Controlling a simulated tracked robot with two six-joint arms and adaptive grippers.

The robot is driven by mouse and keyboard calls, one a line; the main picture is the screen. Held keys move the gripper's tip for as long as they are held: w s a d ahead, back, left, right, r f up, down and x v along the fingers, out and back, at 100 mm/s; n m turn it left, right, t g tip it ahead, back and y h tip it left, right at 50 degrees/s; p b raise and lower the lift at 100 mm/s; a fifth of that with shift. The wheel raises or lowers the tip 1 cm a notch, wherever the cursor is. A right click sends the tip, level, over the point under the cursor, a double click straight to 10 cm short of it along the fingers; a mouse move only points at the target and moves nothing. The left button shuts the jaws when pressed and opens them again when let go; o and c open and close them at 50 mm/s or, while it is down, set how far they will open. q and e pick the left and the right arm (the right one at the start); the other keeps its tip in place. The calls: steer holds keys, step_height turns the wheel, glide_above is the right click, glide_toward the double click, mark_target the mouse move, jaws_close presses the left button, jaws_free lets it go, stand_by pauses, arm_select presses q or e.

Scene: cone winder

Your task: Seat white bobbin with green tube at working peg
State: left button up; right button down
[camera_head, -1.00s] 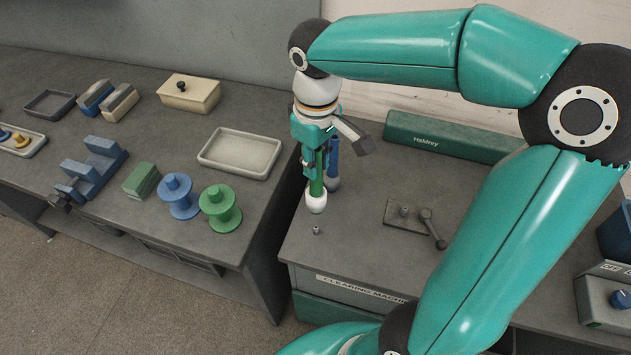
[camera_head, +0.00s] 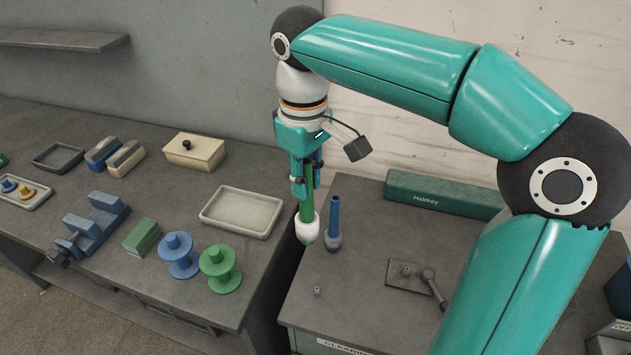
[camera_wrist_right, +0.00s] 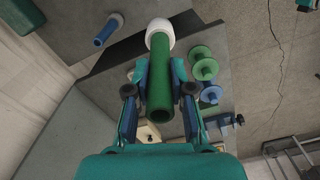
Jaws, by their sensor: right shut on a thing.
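My right gripper (camera_head: 306,183) is shut on the green tube (camera_head: 307,190) of the white bobbin (camera_head: 308,228). The tube hangs nearly upright, with the white bobbin at its lower end, in the air near the left edge of the machine top. The wrist view shows the green tube (camera_wrist_right: 159,80) between the fingers (camera_wrist_right: 160,95) and the white bobbin (camera_wrist_right: 160,30) beyond it. A small upright peg (camera_head: 317,291) stands on the machine top, below the bobbin in the picture and apart from it. Another short peg (camera_head: 405,270) is on a dark plate with a lever. My left gripper is not in view.
A bobbin with a blue tube (camera_head: 334,225) stands just right of the held bobbin. A long green Haldrey box (camera_head: 440,195) lies behind. The left table carries an empty tray (camera_head: 206,217), blue spool (camera_head: 178,256) and green spool (camera_head: 220,270). Bare machine top surrounds the small peg.

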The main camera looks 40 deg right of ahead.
steer(key=s+d+f+m+p, duration=0.2)
steer(key=d+f+m, duration=0.2)
steer(key=d+f, duration=0.4)
steer(key=s+d+f+m+b, duration=0.1)
steer(key=s+d+f+m, duration=0.4)
steer(key=s+d, duration=0.6)
steer(key=shift+s+d+f, duration=0.3)
steer(key=shift+s+f, duration=0.5)
steer(key=shift+s, duration=0.1)
steer(key=shift+f+b, duration=2.45)
steer(key=shift+f, duration=0.25)
stand_by(0.4)
steer(key=c, duration=0.9)
jaws_free()
